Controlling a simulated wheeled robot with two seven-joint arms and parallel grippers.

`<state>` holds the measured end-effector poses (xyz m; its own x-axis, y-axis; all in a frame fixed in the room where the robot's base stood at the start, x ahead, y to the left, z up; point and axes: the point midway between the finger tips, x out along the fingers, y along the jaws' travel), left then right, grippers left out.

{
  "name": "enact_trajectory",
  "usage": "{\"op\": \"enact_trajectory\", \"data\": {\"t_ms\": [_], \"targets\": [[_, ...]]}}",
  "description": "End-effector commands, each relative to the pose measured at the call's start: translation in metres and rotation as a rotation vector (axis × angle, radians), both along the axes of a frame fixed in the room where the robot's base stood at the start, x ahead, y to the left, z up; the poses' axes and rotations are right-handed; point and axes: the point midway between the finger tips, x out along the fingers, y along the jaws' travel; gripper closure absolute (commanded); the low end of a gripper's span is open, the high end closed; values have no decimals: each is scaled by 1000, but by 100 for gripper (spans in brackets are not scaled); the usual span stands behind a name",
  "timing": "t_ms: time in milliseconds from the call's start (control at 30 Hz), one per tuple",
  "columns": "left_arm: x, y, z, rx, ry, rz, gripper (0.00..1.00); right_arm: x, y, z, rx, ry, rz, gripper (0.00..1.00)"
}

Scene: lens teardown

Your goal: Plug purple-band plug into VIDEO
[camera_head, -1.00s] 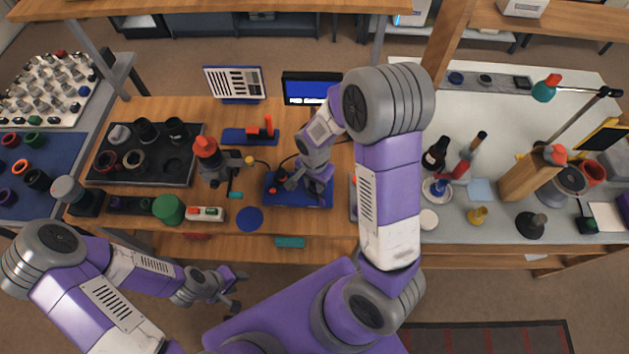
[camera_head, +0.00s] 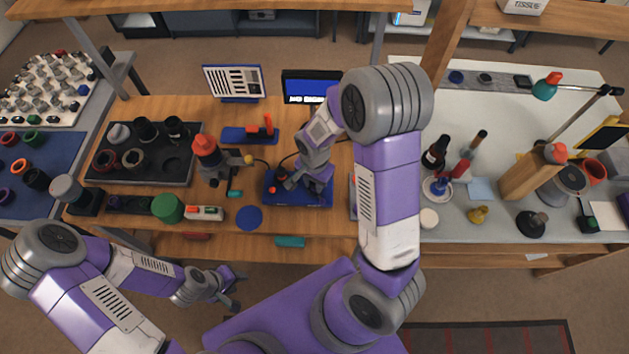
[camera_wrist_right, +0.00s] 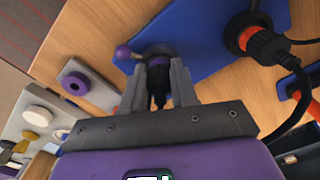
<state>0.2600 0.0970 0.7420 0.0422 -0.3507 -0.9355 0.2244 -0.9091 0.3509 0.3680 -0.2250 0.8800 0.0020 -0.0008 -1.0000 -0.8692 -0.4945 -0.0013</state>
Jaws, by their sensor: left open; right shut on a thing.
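In the right wrist view, my right gripper (camera_wrist_right: 158,88) is shut on the purple-band plug (camera_wrist_right: 158,90), a black plug with a purple ring near its front. The plug's front points at a grey round socket on the blue board (camera_wrist_right: 200,30). The fingers hide part of the meeting point, so I cannot tell how deep the plug sits. In the head view, my right gripper (camera_head: 285,181) is over the blue board (camera_head: 318,200); the plug is too small to make out there. My left gripper (camera_head: 234,289) is open and empty, in front of the table. I cannot read a VIDEO label.
An orange-band plug (camera_wrist_right: 258,40) with a black cable sits in another socket on the board. A purple ball knob (camera_wrist_right: 122,52) stands beside the held plug. A monitor (camera_head: 312,87) with a blue screen is behind. A blue disc (camera_head: 248,217) lies left of the board.

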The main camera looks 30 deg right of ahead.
Motion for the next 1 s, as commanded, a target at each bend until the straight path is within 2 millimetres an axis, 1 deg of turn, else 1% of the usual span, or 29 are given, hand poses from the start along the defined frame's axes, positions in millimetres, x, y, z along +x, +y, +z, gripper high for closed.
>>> {"op": "enact_trajectory", "data": {"t_ms": [100,133,300,567,667,1000], "targets": [[0,0,0,0,0,0,57,-1,0,-2,0,2,0,100],[0,0,0,0,0,0,57,-1,0,-2,0,2,0,68],[0,0,0,0,0,0,57,-1,0,-1,0,1,-1,42],[0,0,0,0,0,0,57,0,0,0,0,0,-1,42],[0,0,2,0,0,0,57,0,0,6,0,-1,0,42],[0,0,16,0,0,0,57,0,0,62,1,-4,-1,42]]}}
